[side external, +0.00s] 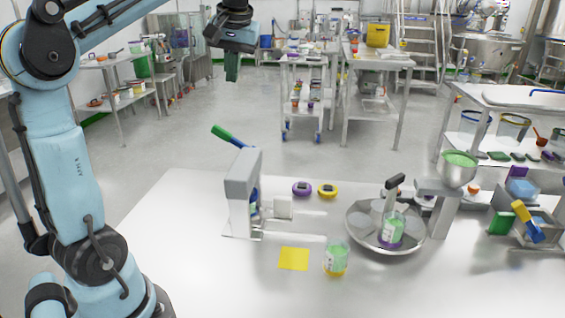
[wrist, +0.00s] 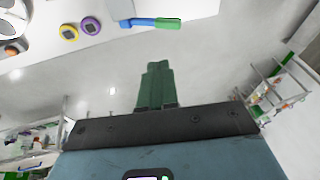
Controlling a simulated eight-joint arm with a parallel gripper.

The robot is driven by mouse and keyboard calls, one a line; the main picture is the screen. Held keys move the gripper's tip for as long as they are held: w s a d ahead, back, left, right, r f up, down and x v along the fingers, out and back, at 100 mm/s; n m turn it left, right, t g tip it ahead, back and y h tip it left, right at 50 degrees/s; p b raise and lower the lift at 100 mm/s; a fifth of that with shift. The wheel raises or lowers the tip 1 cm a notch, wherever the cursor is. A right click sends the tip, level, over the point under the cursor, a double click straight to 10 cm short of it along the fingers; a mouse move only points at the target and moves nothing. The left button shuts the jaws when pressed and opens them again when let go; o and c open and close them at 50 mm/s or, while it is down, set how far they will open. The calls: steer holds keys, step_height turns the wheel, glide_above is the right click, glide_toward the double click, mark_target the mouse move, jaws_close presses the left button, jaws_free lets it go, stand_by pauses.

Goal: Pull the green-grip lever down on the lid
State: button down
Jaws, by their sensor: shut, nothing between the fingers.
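The lever has a green grip (side external: 222,132) on a blue shaft (side external: 237,142). In the side view it rises up and to the left from the top of a grey upright housing (side external: 241,190) on the table. In the wrist view the green grip (wrist: 168,23) and blue shaft (wrist: 140,22) lie near the top edge, beyond my fingertips. My gripper (side external: 232,74) is shut and empty, pointing down, well above the lever and apart from it. Its dark green fingers also show together in the wrist view (wrist: 157,85). I cannot make out a lid for certain.
The table's left part is clear.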

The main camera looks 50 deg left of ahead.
glide_above(223, 130)
steer(key=d, duration=0.2)
steer(key=f, duration=1.1)
steer(key=shift+w, duration=0.25)
steer(key=shift+s+a+f, duration=0.15)
steer(key=shift+f, duration=0.25)
steer(key=shift+s+a+f, duration=0.15)
steer(key=shift+s+f, duration=0.05)
steer(key=shift+f, duration=0.2)
steer(key=shift+a, duration=0.1)
